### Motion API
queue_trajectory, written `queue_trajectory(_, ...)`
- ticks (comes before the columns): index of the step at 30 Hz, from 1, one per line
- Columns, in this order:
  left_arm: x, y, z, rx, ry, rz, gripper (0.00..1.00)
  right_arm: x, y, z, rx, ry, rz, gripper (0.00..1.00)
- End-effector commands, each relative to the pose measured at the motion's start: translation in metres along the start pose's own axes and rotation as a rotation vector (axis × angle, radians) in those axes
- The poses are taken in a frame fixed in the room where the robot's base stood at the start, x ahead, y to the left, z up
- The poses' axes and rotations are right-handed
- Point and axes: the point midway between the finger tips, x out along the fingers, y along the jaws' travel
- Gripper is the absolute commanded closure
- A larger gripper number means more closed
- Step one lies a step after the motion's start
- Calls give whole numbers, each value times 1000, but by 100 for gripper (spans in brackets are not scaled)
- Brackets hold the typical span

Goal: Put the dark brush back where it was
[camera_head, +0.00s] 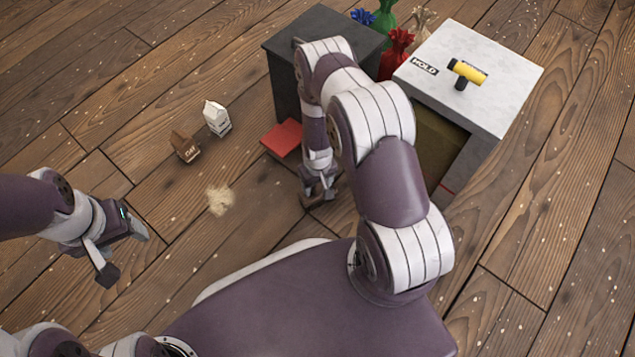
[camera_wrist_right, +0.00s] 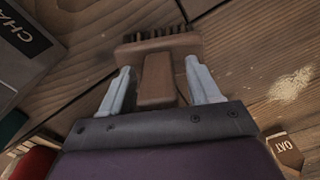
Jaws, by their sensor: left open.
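The dark brown brush (camera_wrist_right: 157,84) lies near the floor in the right wrist view, its bristled head pointing away and its handle towards my wrist. My right gripper (camera_wrist_right: 160,66) has its fingers on either side of the handle, with a narrow gap seen on each side. In the head view, my right gripper (camera_head: 318,190) is low beside the dark bin, and the brush is mostly hidden there. My left gripper (camera_head: 125,250) is open and empty over the floor at the left.
A pale spill (camera_head: 220,200) lies on the floor. Behind are a dark bin (camera_head: 284,85), a HOLD cabinet (camera_head: 510,80) bearing a yellow-and-black tool (camera_head: 468,72), and colored sacks (camera_head: 397,52).

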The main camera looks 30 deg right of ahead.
Motion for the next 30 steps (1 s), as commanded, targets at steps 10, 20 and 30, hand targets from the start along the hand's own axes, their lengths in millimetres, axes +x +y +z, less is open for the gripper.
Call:
queue_trajectory(10, -32, 0, -4, 0, 0, 0, 38, -46, 0, -1, 0, 2, 0, 38)
queue_trajectory(20, -74, 0, -9, 0, 0, 0, 38, -117, 0, -1, 0, 2, 0, 38)
queue_trajectory(30, -75, 0, -9, 0, 0, 0, 38, -326, -33, 4, -17, 82, 2, 38)
